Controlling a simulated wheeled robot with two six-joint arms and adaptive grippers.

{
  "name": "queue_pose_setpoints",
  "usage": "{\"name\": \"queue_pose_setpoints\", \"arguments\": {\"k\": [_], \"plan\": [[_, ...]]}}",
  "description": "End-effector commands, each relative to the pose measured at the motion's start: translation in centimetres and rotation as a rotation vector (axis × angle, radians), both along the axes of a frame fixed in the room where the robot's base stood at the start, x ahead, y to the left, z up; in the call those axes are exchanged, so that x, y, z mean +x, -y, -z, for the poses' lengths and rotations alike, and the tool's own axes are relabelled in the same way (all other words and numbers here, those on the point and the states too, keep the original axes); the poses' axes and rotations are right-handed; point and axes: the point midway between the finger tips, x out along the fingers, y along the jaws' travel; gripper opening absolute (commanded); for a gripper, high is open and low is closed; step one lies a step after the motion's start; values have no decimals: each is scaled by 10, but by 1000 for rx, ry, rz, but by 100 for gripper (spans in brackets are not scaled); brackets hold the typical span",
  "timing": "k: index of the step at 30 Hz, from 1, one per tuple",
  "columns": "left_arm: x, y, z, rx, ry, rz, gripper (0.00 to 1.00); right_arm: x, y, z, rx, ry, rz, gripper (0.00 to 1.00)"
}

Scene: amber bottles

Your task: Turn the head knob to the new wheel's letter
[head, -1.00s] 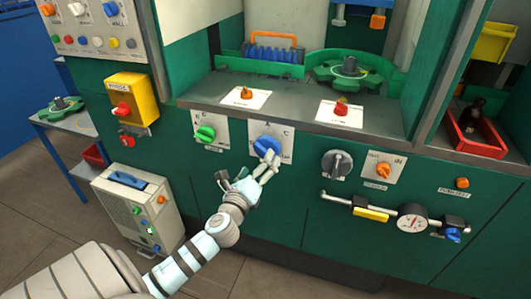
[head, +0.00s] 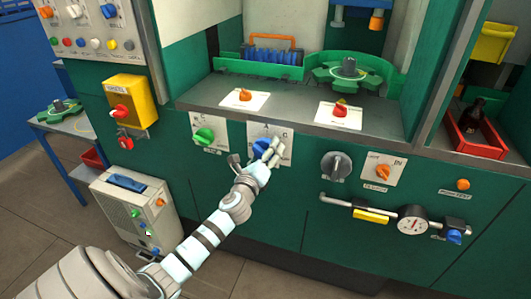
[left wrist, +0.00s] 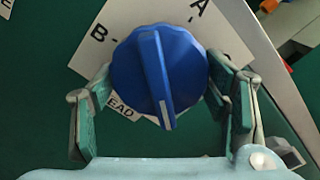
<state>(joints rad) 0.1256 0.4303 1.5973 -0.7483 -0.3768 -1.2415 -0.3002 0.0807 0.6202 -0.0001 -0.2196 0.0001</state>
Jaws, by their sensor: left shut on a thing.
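The blue head knob (head: 262,148) sits on a white lettered plate (head: 284,130) on the green machine front. In the left wrist view, the knob (left wrist: 165,75) has a raised grip bar whose white mark points down and slightly right, away from the letters B and A at the top. Part of the word HEAD shows below it. My left gripper (head: 270,152) is shut on the knob; its fingers (left wrist: 162,105) flank it left and right. The green toothed wheel (head: 348,75) sits on the shelf above; I see no letter on it. My right gripper is not in view.
A green knob (head: 204,136) is on the plate to the left, and a grey dial (head: 336,165) is to the right. A pressure gauge (head: 411,220) and pipe stick out lower right. A yellow switch box (head: 132,100) is at the left.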

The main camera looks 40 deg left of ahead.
Motion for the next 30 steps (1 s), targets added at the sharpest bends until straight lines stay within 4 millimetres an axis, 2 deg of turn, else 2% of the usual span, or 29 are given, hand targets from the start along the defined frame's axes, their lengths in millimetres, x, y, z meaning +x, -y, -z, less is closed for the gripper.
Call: {"name": "queue_pose_setpoints", "arguments": {"k": [8,14,30], "plan": [[0,0,0,-38,13,0,40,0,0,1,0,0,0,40],[0,0,1,-133,46,1,40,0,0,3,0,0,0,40],[0,1,0,-590,205,-1,40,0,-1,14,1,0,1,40]]}}
